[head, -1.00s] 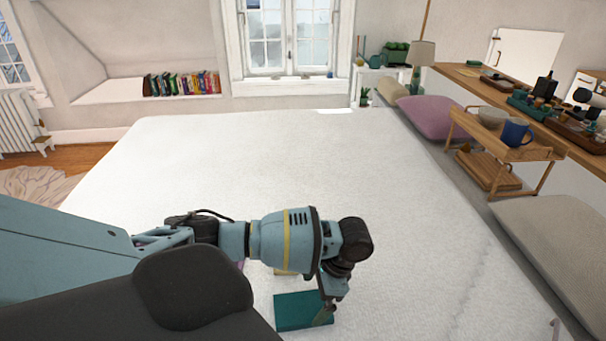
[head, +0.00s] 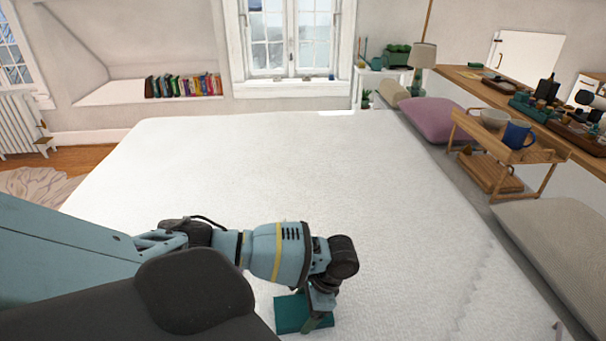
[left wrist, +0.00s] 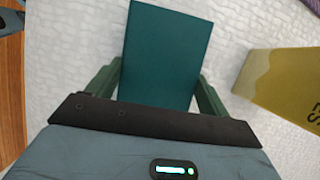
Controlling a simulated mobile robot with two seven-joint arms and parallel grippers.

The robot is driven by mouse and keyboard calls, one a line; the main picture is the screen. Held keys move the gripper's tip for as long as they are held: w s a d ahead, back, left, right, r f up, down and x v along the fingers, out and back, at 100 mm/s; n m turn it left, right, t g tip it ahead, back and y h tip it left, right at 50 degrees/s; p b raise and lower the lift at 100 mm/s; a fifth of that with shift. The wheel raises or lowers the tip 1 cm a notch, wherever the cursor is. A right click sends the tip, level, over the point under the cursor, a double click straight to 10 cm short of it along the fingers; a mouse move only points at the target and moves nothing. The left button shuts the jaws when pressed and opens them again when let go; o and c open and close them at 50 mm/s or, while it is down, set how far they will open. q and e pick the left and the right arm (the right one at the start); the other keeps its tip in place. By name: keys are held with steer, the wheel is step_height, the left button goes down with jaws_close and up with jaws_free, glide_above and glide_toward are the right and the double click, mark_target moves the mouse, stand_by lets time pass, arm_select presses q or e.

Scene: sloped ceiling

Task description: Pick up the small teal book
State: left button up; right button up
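The small teal book (head: 288,312) lies on the white bed at the bottom of the head view, partly covered by my left gripper. In the left wrist view the book (left wrist: 165,55) extends upward from between the two green fingers. My left gripper (head: 318,314) points down at the book. In the left wrist view its fingers (left wrist: 160,85) are spread wide, one beside each long edge of the book, very near it. Firm contact cannot be made out. My right gripper is not in view.
The white bed (head: 270,165) is broad and clear beyond the arm. A wooden tray stand (head: 510,150) with a blue mug (head: 517,134) is at the right.

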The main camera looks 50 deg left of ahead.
mark_target(300, 314)
arm_select(q)
steer(key=c, duration=0.4)
steer(key=shift+r, duration=0.1)
steer(key=shift+r, duration=0.55)
steer(key=shift+s+d+r+p, duration=0.1)
steer(key=shift+d+r, duration=0.1)
steer(key=shift+r, duration=0.2)
steer(key=shift+w+d+r+p, duration=0.1)
steer(key=shift+d+r, duration=0.15)
steer(key=shift+r, duration=0.2)
steer(key=shift+s+d+r+p, duration=0.1)
steer(key=shift+d+r, duration=0.1)
steer(key=shift+r, duration=0.2)
steer(key=s+d, duration=0.1)
steer(key=d, duration=0.3)
steer(key=s+d+r, duration=0.1)
steer(key=d, duration=0.4)
steer(key=s+d, duration=0.1)
steer(key=d, duration=0.4)
steer(key=shift+s+d+r, duration=0.15)
steer(key=shift+s, duration=0.2)
